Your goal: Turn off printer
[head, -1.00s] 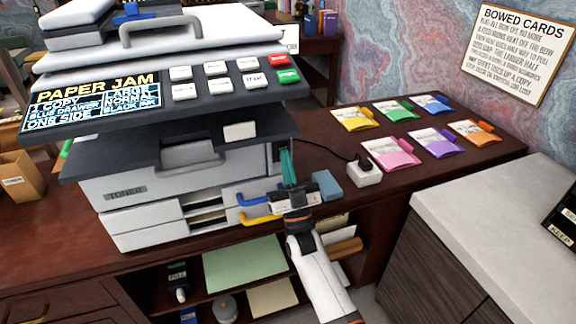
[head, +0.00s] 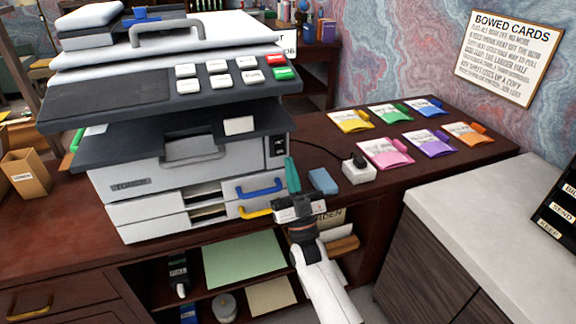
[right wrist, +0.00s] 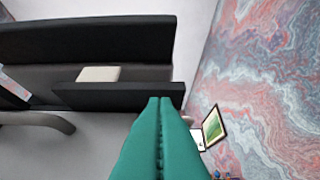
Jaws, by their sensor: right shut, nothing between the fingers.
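The white and dark grey printer (head: 145,178) stands on the desk at the left of the head view. Its display (head: 112,96) is dark and blank. A small black switch (head: 278,146) is on the right end of its front. My right gripper (head: 291,162), with teal fingers, is shut and empty, just below and right of the switch and apart from it. In the right wrist view the closed fingers (right wrist: 160,103) point up toward the printer's dark edge (right wrist: 118,97); the switch does not show there. My left gripper is not in view.
A blue drawer handle (head: 259,187) and a yellow one (head: 256,212) stick out near my right gripper. A blue block (head: 323,181) and a white socket box (head: 359,172) with a plug sit to the right. Several coloured card packs lie behind. A pale counter (head: 487,215) stands at right.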

